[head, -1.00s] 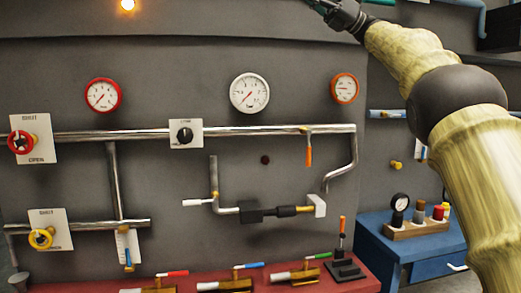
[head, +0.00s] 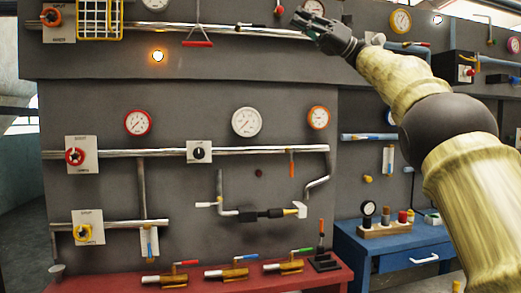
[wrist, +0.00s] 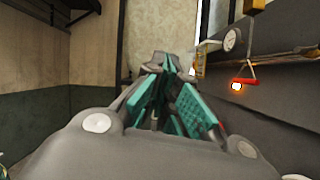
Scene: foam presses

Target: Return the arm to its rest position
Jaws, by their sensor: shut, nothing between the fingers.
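My gripper (head: 304,20) is at the upper middle right of the head view, at the end of my raised, cream-coloured arm. It is in front of the upper part of the grey panel and holds nothing. In the wrist view my gripper (wrist: 170,68) shows its teal finger pads close together, with no object between them. It looks apart from the panel fittings.
The grey panel (head: 270,180) carries gauges, pipes, valves and a lit orange lamp (head: 158,56). A red bench (head: 120,285) with several coloured-handle valves stands below it. A blue bench (head: 400,248) stands at right. The wrist view shows a red hanging handle (wrist: 243,82).

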